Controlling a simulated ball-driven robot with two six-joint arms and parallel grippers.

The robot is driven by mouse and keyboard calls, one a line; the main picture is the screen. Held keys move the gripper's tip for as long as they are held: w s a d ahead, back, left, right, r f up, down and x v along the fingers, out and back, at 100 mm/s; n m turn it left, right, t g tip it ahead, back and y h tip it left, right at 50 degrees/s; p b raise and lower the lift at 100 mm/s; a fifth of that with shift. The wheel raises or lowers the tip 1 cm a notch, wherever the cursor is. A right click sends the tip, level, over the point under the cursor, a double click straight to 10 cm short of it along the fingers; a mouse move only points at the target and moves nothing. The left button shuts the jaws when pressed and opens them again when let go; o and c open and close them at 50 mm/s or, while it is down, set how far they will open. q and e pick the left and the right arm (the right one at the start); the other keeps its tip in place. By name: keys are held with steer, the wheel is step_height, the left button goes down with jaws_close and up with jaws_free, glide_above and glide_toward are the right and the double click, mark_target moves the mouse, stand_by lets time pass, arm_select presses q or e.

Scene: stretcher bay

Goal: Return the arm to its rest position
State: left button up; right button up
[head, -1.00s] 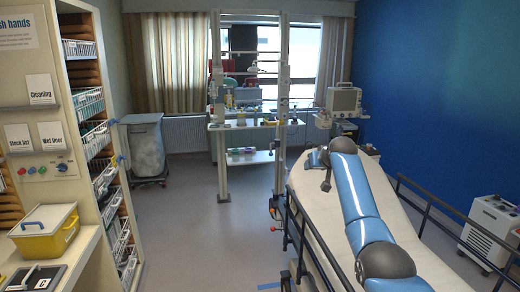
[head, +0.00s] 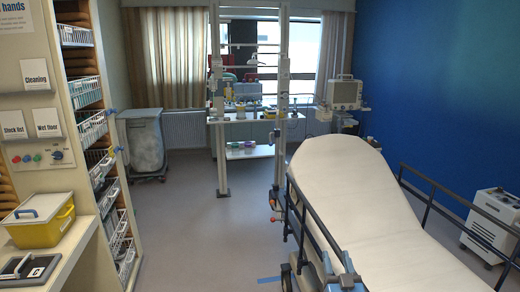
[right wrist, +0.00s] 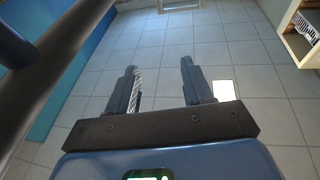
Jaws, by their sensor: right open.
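My right gripper (right wrist: 158,67) shows in the right wrist view with its two dark fingers apart and only floor tiles visible between them. It is empty. In the head view, the long blue arm that lay over the stretcher is gone. Some blue parts show low by the stretcher's near-left side, and I cannot tell whether they belong to my arm. The stretcher (head: 370,215) has a bare cream mattress. My left gripper is in neither view.
Dark side rails (head: 318,222) flank the stretcher. A shelf unit (head: 80,100) with wire baskets and a counter with a yellow box (head: 40,228) stand at left. A grey bin (head: 145,145) and a monitor (head: 344,93) are farther back. The floor (head: 205,235) left of the stretcher is clear.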

steer(key=s+f+g+b, duration=0.1)
steer(key=s+f, duration=0.5)
steer(key=s, duration=0.6)
steer(key=s+f+g+b, duration=0.1)
steer(key=s+f+b, duration=0.3)
steer(key=s, duration=0.9)
steer(key=s+f+g+b, duration=0.1)
steer(key=s+f+b, duration=0.1)
steer(key=s+f, duration=0.5)
steer(key=s, duration=0.6)
steer(key=shift+s+f, duration=0.15)
steer(key=shift+f, duration=0.25)
